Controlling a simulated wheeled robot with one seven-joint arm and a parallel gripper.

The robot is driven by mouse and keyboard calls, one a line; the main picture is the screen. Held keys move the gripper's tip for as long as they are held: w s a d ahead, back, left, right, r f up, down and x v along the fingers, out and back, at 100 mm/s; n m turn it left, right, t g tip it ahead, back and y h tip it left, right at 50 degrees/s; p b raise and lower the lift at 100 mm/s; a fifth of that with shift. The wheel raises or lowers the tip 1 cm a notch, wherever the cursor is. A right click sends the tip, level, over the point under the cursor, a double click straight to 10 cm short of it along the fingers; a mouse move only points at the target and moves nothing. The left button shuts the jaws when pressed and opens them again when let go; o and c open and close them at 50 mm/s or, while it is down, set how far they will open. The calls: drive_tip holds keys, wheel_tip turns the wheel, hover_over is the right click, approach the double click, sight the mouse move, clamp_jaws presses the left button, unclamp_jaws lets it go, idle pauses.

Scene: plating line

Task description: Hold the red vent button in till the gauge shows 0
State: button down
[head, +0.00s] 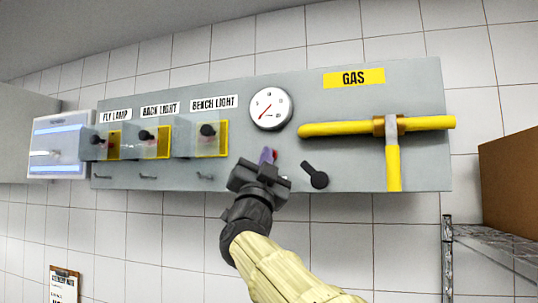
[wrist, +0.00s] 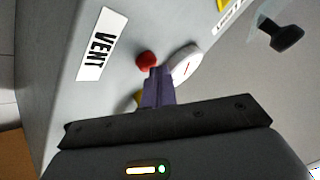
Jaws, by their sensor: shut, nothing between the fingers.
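The red vent button (wrist: 146,59) shows in the wrist view beside the VENT label (wrist: 98,45). In the head view only a bit of the red button (head: 275,154) shows behind my gripper (head: 268,155). My gripper is shut and empty, its purple fingertips (wrist: 160,72) right by the button; I cannot tell whether they touch it. The round white gauge (head: 270,108) is above the gripper on the grey panel. Its red needle slants to the lower left; the numbers are too small to read. The gauge also shows edge-on in the wrist view (wrist: 186,65).
A black lever (head: 316,176) sits just right of my gripper. Yellow gas pipes (head: 350,128) run at the panel's right. Covered switches (head: 208,130) and hooks are to the left. A wire shelf (head: 490,240) with a brown box (head: 510,190) stands at far right.

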drive_tip(key=shift+s+a+b, duration=0.25)
drive_tip(key=shift+s+b, duration=0.15)
drive_tip(key=shift+s, duration=0.45)
drive_tip(key=s, duration=0.1)
drive_tip(key=s+a+b, duration=0.1)
drive_tip(key=s, duration=0.2)
drive_tip(key=shift+s+a+b, duration=0.35)
drive_tip(key=shift+s, duration=0.05)
drive_tip(key=shift+w, duration=0.1)
